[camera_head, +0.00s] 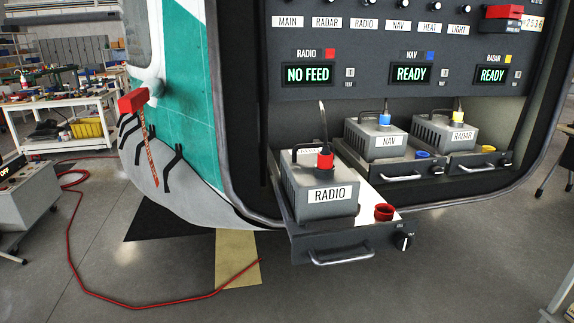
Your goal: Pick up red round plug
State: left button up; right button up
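The box sits on a pulled-out drawer tray (330,241) with a front handle and a black knob. A red round socket (384,212) is on the same tray, right of the box and apart from the plug. Neither of my grippers is in view.
Behind right are the NAV box (378,140) with a blue plug and the RADAR box (443,133) with a yellow plug. The panel's RADIO display (307,74) reads NO FEED. A red hose (90,287) lies on the floor. A cluttered cart (60,140) stands left.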

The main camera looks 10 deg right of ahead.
aim_at(325, 163)
jog(key=u, duration=0.9)
jog(key=i, duration=1.2)
jog(key=z, duration=1.25)
